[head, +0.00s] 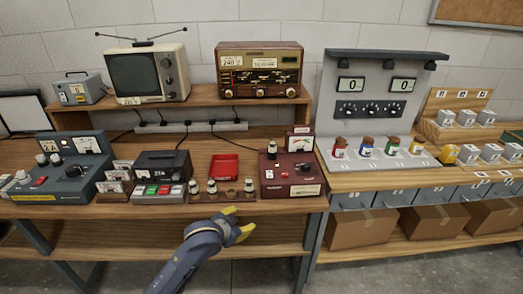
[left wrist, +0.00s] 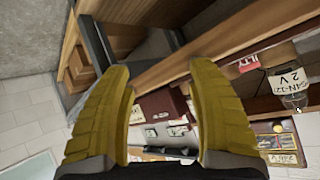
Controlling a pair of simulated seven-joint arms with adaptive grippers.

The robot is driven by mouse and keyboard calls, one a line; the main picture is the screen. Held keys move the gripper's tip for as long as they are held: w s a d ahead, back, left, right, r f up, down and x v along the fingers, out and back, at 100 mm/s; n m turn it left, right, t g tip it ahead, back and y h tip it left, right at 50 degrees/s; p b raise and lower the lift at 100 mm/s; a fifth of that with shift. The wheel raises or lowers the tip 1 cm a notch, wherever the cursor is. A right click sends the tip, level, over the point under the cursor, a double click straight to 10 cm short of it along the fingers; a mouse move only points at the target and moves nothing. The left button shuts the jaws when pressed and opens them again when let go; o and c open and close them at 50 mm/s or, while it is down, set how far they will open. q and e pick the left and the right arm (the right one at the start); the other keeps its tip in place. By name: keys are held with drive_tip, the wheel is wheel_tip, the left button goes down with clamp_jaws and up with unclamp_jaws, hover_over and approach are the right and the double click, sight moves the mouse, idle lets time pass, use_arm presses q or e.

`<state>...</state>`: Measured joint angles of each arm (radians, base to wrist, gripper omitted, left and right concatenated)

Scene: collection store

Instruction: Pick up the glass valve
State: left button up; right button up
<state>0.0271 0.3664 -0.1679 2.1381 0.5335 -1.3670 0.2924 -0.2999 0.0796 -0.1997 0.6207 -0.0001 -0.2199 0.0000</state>
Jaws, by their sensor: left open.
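Several small glass valves with pale labels stand in a row at the front of the left bench: one valve (head: 193,187), another (head: 212,187), and one farther right (head: 248,186). Another valve (head: 272,148) stands on the maroon tester (head: 291,178). My left gripper (head: 239,221) is open and empty, in front of the bench edge and lower than the row. In the left wrist view its yellow fingers (left wrist: 160,78) are spread with nothing between them. A labelled glass valve (left wrist: 293,98) shows at that view's right edge, outside the fingers. My right gripper is not seen.
A red tray (head: 223,167) lies behind the row. A dark device with coloured buttons (head: 160,178) stands left of it. A television (head: 147,73) and a radio (head: 260,72) stand on the raised shelf. Coloured jars (head: 365,147) stand right. Space before the bench is free.

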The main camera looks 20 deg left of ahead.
use_arm(q)
drive_tip(key=shift+n+t+h, duration=0.3)
drive_tip(key=shift+t+h, duration=0.2)
drive_tip(key=shift+h, duration=0.1)
drive_tip(key=w+r, duration=0.7)
drive_tip(key=r, duration=0.1)
drive_tip(key=shift+w+a+r, duration=0.1)
drive_tip(key=shift+w+a, duration=0.1)
drive_tip(key=shift+a, duration=0.15)
drive_tip(key=n+t+h, duration=0.1)
drive_tip(key=h, duration=0.1)
approach(270, 146)
drive_tip(key=v, duration=0.5)
drive_tip(key=x, duration=1.6)
drive_tip(key=shift+w+d, duration=0.15)
drive_tip(key=shift+w, duration=0.2)
drive_tip(key=shift+c, duration=0.4)
drive_tip(key=c, duration=1.1)
